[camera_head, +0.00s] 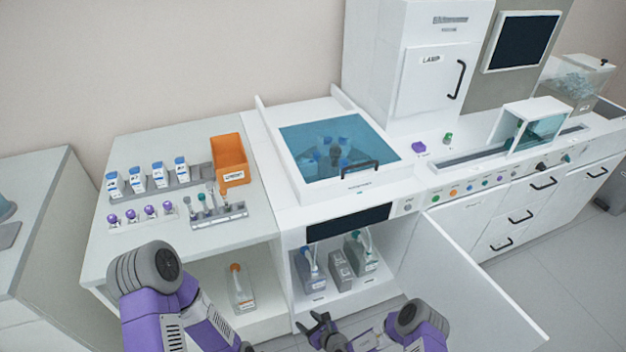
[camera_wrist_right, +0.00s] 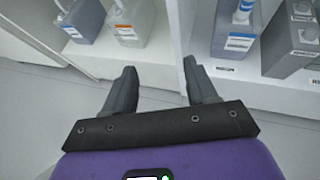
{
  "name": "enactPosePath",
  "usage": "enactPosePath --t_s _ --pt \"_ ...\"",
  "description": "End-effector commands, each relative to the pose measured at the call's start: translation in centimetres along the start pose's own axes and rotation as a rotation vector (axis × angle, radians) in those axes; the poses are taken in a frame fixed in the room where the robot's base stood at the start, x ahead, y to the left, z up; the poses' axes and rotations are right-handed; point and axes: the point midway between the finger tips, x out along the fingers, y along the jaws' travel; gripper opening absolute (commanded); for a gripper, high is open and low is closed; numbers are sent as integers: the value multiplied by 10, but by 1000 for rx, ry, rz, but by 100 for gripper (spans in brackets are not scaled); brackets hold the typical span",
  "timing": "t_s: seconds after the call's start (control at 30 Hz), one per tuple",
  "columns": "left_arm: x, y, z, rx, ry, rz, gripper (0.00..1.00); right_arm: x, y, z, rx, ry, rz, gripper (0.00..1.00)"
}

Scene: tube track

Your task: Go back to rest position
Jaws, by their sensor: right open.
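My right gripper (camera_head: 322,326) is open and empty, low in front of the open cabinet under the centrifuge-like machine. In the right wrist view its two dark fingers (camera_wrist_right: 158,88) are spread apart with only floor and cabinet edge between them. My left arm comes in at the lower left in purple and grey, but its gripper is not visible in the head view.
The open cabinet holds grey bottles (camera_head: 312,268) with teal and blue tops. Its white door (camera_head: 465,285) stands open to the right of my right gripper. An orange-capped bottle (camera_head: 241,290) stands in the left shelf. An orange bin (camera_head: 229,160) and tube racks (camera_head: 218,214) sit on the left counter.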

Motion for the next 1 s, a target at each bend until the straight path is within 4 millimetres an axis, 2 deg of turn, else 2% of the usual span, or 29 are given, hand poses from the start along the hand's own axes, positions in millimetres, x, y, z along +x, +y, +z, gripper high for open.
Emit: enactPosePath --t_s 0.17,0.27,0.4,0.5,0.67,0.8,1.0 --pt "0 0 1 0 -3 0 43 -20 40 11 -121 22 225 57" --pt "0 0 1 0 -3 0 43 -43 68 12 -225 52 388 57" --pt "0 0 1 0 -3 0 43 -91 102 4 -430 121 635 57" --pt "0 0 1 0 -3 0 43 -129 115 -6 -595 178 786 57" --pt "0 0 1 0 -3 0 43 -186 113 -22 -889 267 966 57" --pt "0 0 1 0 -3 0 43 -226 97 -30 -1170 323 1057 57" --pt "0 0 1 0 -3 0 43 -262 69 -20 -1579 334 1076 57"
